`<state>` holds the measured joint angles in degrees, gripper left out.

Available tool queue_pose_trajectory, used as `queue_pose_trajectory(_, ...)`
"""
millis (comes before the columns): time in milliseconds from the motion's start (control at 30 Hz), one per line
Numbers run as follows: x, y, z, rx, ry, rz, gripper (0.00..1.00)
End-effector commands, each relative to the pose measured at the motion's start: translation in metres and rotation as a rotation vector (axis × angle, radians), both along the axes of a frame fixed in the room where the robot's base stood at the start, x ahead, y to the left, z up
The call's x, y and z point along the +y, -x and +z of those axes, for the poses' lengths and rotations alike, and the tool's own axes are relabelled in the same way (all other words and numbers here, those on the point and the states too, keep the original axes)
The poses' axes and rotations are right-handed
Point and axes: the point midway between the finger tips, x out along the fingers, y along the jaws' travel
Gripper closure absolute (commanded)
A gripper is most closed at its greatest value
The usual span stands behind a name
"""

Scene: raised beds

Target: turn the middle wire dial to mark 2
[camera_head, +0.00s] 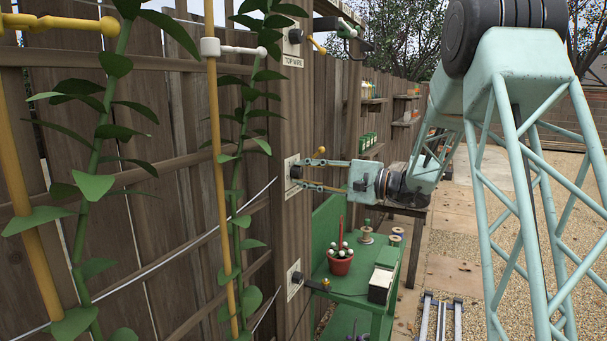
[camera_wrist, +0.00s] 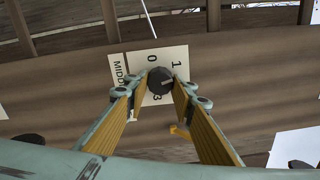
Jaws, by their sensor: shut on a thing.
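The middle wire dial (camera_head: 295,171) is a dark round knob on a pale plate on the wooden post. In the wrist view, the dial (camera_wrist: 160,82) sits between my fingertips in front of the plate (camera_wrist: 122,68), which reads MIDD, 0, 1 and 3. The 2 is not visible, and I cannot tell which mark the dial points to. My gripper (camera_head: 303,173) reaches in from the right and is shut on the dial; its two yellow-padded fingers (camera_wrist: 159,90) touch the knob's sides. A yellow lever piece (camera_wrist: 180,131) shows beside the right finger.
The TOP WIRE dial (camera_head: 295,36) is above and another dial (camera_head: 296,278) below on the same post. Leafy plants on yellow canes (camera_head: 216,130) stand at the left. A green bench (camera_head: 345,285) with a flowerpot (camera_head: 340,262) stands below my gripper.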

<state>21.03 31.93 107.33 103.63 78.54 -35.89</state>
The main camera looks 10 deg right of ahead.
Motion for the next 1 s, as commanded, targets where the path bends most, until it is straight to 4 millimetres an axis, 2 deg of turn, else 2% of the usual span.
queue_pose_trajectory(700,0.0007,0.0009,-0.0001,0.466,-0.373,0.0,0.87)
queue_pose_trajectory(1000,0.0011,0.0015,-0.0012,0.606,-0.486,0.0,0.87)
